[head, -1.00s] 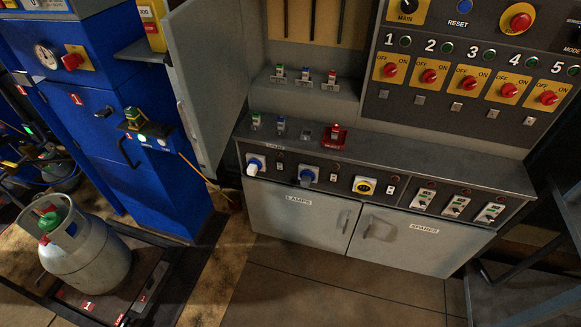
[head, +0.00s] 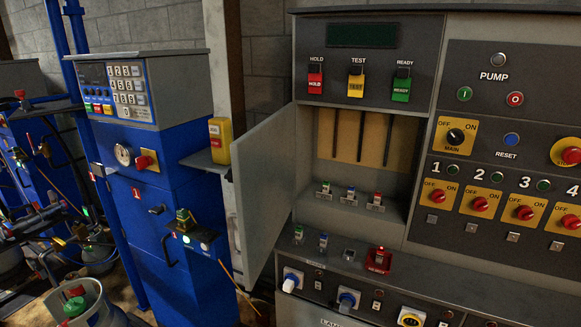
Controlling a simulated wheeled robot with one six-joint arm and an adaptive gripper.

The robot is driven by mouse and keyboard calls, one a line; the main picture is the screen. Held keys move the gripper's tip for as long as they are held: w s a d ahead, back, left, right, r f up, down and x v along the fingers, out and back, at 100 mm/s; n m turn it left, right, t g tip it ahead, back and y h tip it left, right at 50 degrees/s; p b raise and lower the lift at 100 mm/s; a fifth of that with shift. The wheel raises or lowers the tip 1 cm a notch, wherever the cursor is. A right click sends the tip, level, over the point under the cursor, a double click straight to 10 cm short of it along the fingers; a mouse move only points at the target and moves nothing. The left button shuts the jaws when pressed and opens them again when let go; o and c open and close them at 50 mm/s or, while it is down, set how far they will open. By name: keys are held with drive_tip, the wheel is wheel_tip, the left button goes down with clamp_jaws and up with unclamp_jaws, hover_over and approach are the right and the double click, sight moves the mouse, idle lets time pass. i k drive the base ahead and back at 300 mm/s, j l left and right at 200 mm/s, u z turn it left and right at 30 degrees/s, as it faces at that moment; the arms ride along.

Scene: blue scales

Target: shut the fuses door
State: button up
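The fuses door (head: 264,183) is a plain grey panel hinged on the left side of an open compartment (head: 365,135) in the grey control cabinet. It stands wide open, swung out toward me and to the left. No label reading fuses shows on the door. My gripper is not in view.
A ledge (head: 340,262) with small switches and a red holder (head: 379,260) juts out below the compartment. A blue scale cabinet (head: 165,200) and a yellow box (head: 220,140) on a shelf stand left of the door. A gas cylinder (head: 85,305) is at lower left.

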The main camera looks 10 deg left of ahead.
sight(263, 159)
drive_tip(key=i+j, duration=0.1)
drive_tip(key=j, duration=0.3)
drive_tip(key=i+j, duration=0.1)
drive_tip(key=j, duration=0.3)
drive_tip(key=i+j, duration=0.15)
drive_tip(key=j, duration=0.3)
drive_tip(key=i+j+z, duration=0.1)
drive_tip(key=j, duration=0.3)
drive_tip(key=i+j, duration=0.1)
drive_tip(key=j, duration=0.3)
